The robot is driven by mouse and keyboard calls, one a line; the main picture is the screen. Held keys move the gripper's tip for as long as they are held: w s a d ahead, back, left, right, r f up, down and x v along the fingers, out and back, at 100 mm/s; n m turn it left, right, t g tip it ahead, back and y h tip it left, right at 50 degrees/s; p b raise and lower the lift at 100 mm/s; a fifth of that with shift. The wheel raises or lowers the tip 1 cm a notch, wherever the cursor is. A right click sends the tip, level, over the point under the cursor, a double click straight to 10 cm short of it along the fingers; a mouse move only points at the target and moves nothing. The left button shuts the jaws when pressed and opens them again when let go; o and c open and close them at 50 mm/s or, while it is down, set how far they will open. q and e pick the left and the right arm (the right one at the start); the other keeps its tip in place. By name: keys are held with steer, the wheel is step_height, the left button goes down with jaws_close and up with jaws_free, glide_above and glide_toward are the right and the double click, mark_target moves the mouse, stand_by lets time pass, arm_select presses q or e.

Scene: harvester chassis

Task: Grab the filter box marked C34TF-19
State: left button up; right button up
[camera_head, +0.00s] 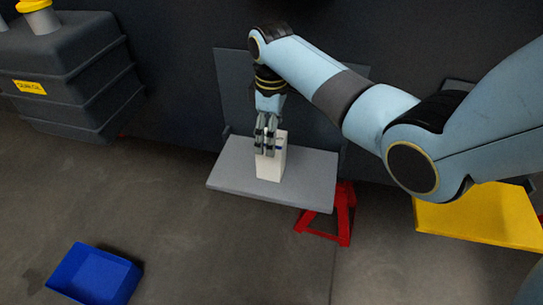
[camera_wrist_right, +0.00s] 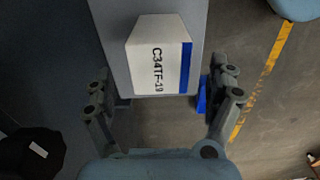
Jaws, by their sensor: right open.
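The white filter box (camera_head: 270,167) stands upright on a grey shelf (camera_head: 314,182). In the right wrist view the box (camera_wrist_right: 150,72) shows the black print C34TF-19 and a blue stripe along one edge. My right gripper (camera_head: 267,142) is at the upper part of the box in the head view and partly covers it. In the right wrist view the fingers of my right gripper (camera_wrist_right: 162,84) are spread wide, with the near end of the box between their tips and a gap on both sides. My left gripper is not in view.
A blue bin (camera_head: 95,272) stands on the floor at the lower left. A dark grey tank (camera_head: 70,75) with a yellow cap is at the upper left. A red stand (camera_head: 343,215) is under the shelf, and a yellow panel (camera_head: 480,217) is at the right. The shelf beside the box is clear.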

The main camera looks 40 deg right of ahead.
mark_target(268, 169)
step_height(268, 169, down, 5)
steer(key=shift+f+b, duration=0.2)
steer(key=shift+b, duration=0.6)
steer(key=shift+r, duration=0.1)
steer(key=c, duration=1.6)
steer(key=shift+r, duration=0.1)
steer(key=shift+c, duration=0.2)
